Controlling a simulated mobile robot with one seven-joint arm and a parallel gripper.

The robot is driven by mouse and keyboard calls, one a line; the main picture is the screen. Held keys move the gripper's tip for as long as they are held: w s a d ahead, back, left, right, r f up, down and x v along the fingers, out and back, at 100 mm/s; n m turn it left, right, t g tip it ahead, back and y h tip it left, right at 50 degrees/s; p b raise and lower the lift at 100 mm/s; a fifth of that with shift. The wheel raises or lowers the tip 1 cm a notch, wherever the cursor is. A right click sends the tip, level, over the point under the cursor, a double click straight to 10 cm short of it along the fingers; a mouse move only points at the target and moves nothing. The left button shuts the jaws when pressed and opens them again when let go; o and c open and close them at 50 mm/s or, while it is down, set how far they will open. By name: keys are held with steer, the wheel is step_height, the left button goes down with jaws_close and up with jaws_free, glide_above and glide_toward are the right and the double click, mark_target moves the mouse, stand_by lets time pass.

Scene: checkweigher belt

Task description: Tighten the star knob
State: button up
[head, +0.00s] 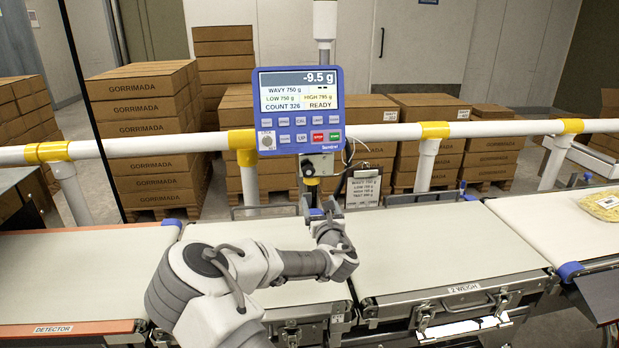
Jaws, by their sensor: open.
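My arm reaches in from the bottom, over the belts. My gripper (321,204) is at the far edge of the belts, in front of the bracket post below the display. Its jaws are open, with nothing visible between them. A grey bracket (320,164) with a small dark fitting (307,168) sits on that post, just above the gripper. I cannot tell for sure whether this fitting is the star knob. A blue part (316,212) shows between the fingers, partly hidden by them. Whether the gripper touches anything is too small to tell.
The blue display (299,108) reads -9.5 g and READY, above a white rail (390,131) with yellow joints. A clipboard (363,187) hangs to the right. The weigh belt (450,245) is bare. A yellow packet (601,206) lies on the far-right belt. Cartons (148,140) stand behind.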

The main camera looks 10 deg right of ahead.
mark_target(309, 174)
steer(key=w, duration=1.6)
steer(key=shift+w, duration=0.35)
jaws_close()
